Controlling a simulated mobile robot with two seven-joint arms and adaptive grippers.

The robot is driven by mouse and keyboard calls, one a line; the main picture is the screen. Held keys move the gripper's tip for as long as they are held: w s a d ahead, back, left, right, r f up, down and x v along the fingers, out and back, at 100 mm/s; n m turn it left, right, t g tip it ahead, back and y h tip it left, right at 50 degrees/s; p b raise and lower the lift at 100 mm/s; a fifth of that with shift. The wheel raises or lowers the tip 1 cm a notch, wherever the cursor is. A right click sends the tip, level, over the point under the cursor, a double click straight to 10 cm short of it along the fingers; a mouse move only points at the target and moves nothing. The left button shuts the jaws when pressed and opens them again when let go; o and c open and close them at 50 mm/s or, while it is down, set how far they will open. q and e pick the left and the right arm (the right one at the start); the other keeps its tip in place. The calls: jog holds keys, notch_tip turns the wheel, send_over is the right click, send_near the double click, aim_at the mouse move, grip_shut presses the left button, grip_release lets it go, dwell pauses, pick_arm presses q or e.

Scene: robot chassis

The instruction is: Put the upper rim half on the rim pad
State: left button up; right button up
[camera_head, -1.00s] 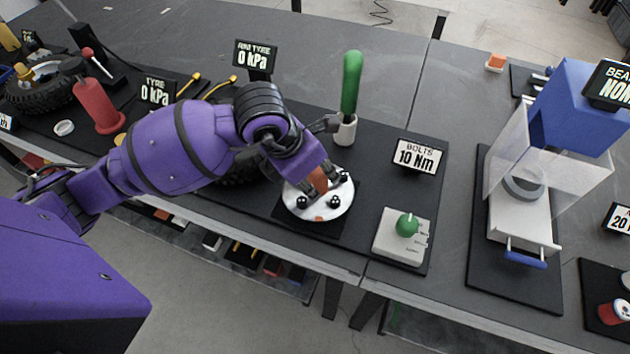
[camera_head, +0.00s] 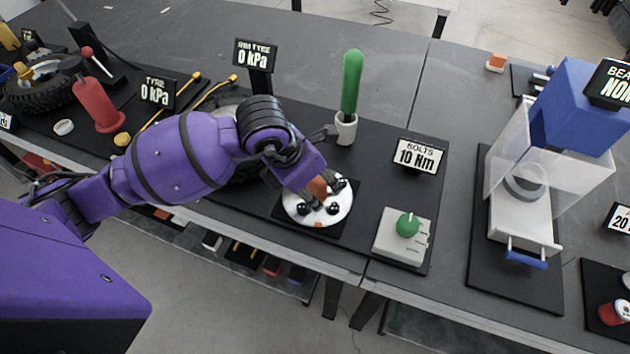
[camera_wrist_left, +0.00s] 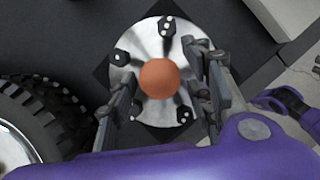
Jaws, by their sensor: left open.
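A round silver disc (camera_head: 296,211) with several black bolts and an orange knob (camera_head: 318,186) at its centre looks like the upper rim half. It lies flat over a black square pad (camera_head: 345,232), whose corners show around it. My left gripper (camera_head: 320,193) is open over the disc, close to the knob. In the left wrist view the fingers (camera_wrist_left: 168,90) stand on either side of the orange knob (camera_wrist_left: 165,78), with a gap on both sides. The silver disc (camera_wrist_left: 148,42) shows beneath. My right gripper is not in view.
A tyre (camera_wrist_left: 35,120) lies close beside the pad. A green-handled tool (camera_head: 351,85) stands upright in a white cup behind. A grey box with a green knob (camera_head: 407,225) and a bolts sign (camera_head: 418,156) are to the right. The table's front edge is near.

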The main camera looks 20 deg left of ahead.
pick_arm(q)
jog(key=v, duration=1.2)
jog(key=shift+d+r, duration=0.1)
jog(key=shift+r, duration=0.05)
